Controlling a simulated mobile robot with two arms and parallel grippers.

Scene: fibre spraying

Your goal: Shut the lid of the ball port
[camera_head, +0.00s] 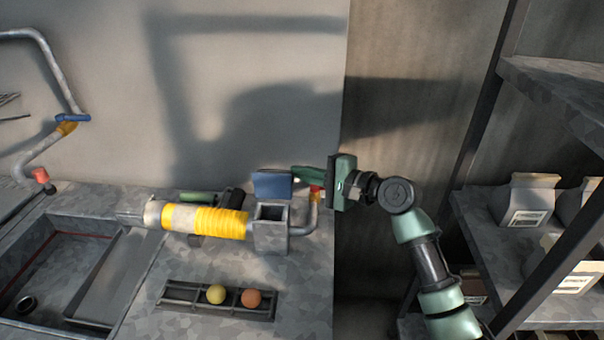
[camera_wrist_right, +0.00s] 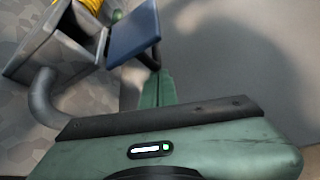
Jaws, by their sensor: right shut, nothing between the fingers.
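The ball port (camera_head: 270,235) is a grey square box with an open top at the right end of the yellow-sleeved pipe. Its blue lid (camera_head: 272,184) stands raised at the back of the box. In the right wrist view the lid (camera_wrist_right: 133,33) is at the top centre, beside the grey box (camera_wrist_right: 60,52). My right gripper (camera_head: 300,174) comes in from the right, its green fingers shut and empty, with the tips beside or behind the lid's right edge. I cannot tell whether they touch. The fingers also show in the wrist view (camera_wrist_right: 157,88). My left gripper is not in view.
A rack (camera_head: 180,296) in front of the port holds a yellow ball (camera_head: 216,294) and an orange ball (camera_head: 251,298). A bent grey pipe (camera_head: 306,220) with a red and yellow end rises right of the port. A sink (camera_head: 60,250) is at left, shelves (camera_head: 490,235) with cartons at right.

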